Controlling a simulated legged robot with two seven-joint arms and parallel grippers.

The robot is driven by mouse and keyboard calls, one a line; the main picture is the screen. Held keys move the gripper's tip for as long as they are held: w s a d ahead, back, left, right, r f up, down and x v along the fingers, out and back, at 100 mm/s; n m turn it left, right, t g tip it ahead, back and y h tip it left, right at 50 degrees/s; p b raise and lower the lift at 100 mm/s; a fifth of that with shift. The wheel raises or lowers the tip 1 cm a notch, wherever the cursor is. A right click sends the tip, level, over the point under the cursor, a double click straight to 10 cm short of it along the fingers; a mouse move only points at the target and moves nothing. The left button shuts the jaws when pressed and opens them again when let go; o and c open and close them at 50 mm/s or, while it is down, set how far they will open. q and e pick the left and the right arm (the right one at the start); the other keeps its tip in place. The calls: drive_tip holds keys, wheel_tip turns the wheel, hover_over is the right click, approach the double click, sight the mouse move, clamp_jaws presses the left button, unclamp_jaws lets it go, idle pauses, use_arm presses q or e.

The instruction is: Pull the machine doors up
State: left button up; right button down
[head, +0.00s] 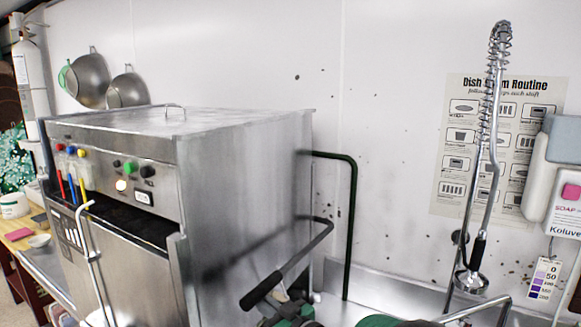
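The steel dish machine (240,190) stands at left, with a flat top and a control panel (135,185) on its front. Below the panel is a dark horizontal gap (130,223), with a steel front door panel (135,280) under it. A bent metal bar (92,255) runs down in front of that panel. At the machine's right side a lever with a black grip (262,291) slopes down toward me. The lower part of the machine is cut off. I cannot make out either gripper in the head view.
A sprayer hose (492,120) with a black-handled nozzle hangs at right before a routine poster (500,145). A soap dispenser (565,190) is at the right edge. Dark pipe (351,220) runs up beside the machine. Green objects (390,321) at the bottom edge are mostly cut off.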

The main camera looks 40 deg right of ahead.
drive_tip(key=r+p, duration=0.3)
drive_tip(key=r, duration=0.1)
drive_tip(key=d+r+p, duration=0.1)
drive_tip(key=r+p, duration=0.2)
drive_tip(key=r, duration=0.1)
drive_tip(key=w+d+r+p, duration=0.1)
drive_tip(key=r+p, duration=0.2)
drive_tip(key=r, duration=0.1)
drive_tip(key=shift+r+p, duration=0.4)
drive_tip(key=w+d+r+p, duration=0.1)
drive_tip(key=d+r+p, duration=0.2)
drive_tip(key=r+p, duration=0.4)
drive_tip(key=w+d+r+p, duration=0.2)
drive_tip(key=d+r+p, duration=0.2)
drive_tip(key=r+p, duration=0.35)
drive_tip(key=s+f+b, duration=0.2)
drive_tip(key=s, duration=0.8)
drive_tip(key=shift+s+d+f, duration=0.15)
drive_tip(key=shift+s+d, duration=0.05)
drive_tip(key=shift+d, duration=0.25)
